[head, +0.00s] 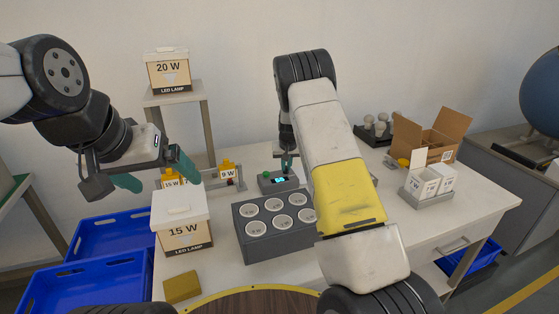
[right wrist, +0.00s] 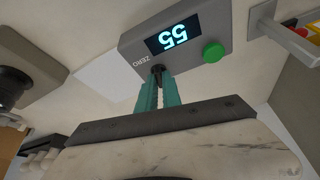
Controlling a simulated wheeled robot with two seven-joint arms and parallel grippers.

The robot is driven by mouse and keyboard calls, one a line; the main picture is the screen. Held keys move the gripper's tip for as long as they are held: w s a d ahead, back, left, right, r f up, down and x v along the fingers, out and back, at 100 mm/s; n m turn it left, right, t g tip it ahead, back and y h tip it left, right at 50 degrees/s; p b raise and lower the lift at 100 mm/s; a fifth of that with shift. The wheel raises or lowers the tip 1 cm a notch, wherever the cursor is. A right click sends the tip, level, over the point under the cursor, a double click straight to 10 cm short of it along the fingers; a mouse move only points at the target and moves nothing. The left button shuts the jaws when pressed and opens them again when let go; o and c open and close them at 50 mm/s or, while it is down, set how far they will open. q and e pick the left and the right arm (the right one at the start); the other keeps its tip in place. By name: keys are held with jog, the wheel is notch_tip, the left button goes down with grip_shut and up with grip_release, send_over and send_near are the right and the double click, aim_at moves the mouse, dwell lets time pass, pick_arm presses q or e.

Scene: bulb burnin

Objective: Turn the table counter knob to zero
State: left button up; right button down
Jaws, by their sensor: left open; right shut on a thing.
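The table counter (head: 281,183) is a small grey box on the table behind the socket block. In the right wrist view the counter (right wrist: 200,22) has a lit display reading 55, a green button and the label ZERO beside a small dark knob (right wrist: 157,68). My right gripper (right wrist: 158,78) is shut on the knob with its green fingers, which hide part of it. In the head view my right gripper (head: 287,158) reaches down to the counter from above. My left gripper (head: 155,174) is open and empty, above the 15 W box at the left.
A grey block (head: 280,240) with several round sockets stands in front of the counter. The 15 W lamp box (head: 182,228) is to its left, and a 20 W box (head: 168,70) is on a stand behind. A cardboard box (head: 432,140) and white cartons (head: 430,182) stand at right.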

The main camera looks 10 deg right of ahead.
aim_at(277, 174)
jog(key=m+h, duration=0.1)
jog(key=m, duration=0.2)
jog(key=m+g+h, duration=0.1)
jog(key=m, duration=0.3)
jog(key=shift+w+a+h, duration=0.1)
jog(key=shift+a+h, duration=0.1)
jog(key=shift+h, duration=0.2)
jog(key=m+g+h, duration=0.1)
jog(key=m, duration=0.3)
jog(key=shift+w+m, duration=0.1)
jog(key=shift+m, duration=0.2)
jog(key=shift+a+m+g, duration=0.1)
jog(key=shift+m+g, duration=0.8)
jog(key=shift+m, duration=0.9)
jog(key=c, duration=1.5)
grip_release()
jog(key=shift+r, duration=0.1)
jog(key=v, duration=0.7)
jog(key=shift+a+r, duration=0.2)
jog(key=shift+a, duration=0.05)
